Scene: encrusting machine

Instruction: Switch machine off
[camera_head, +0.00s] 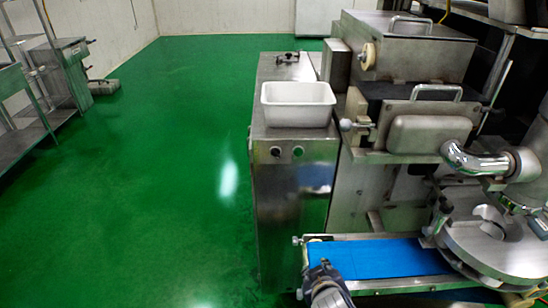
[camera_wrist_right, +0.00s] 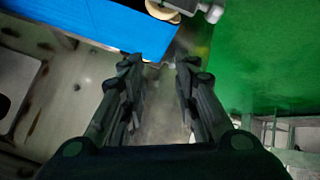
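The encrusting machine (camera_head: 395,190) is a large stainless steel unit on the right of the head view. Two small round buttons, a left one (camera_head: 275,152) and a right one (camera_head: 298,152), sit on the front of its left cabinet (camera_head: 290,210). My right gripper (camera_head: 323,270) is low at the bottom, by the left end of the blue conveyor belt (camera_head: 380,259), below and right of the buttons. In the right wrist view my right gripper (camera_wrist_right: 159,64) has its fingers apart with nothing between them. My left gripper is not in view.
A white tub (camera_head: 298,118) stands on the cabinet top, above the buttons. The belt also shows in the right wrist view (camera_wrist_right: 125,25). A round metal turntable (camera_head: 490,245) is at the right. Open green floor (camera_head: 170,180) lies left, with metal shelving (camera_head: 25,100) beyond.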

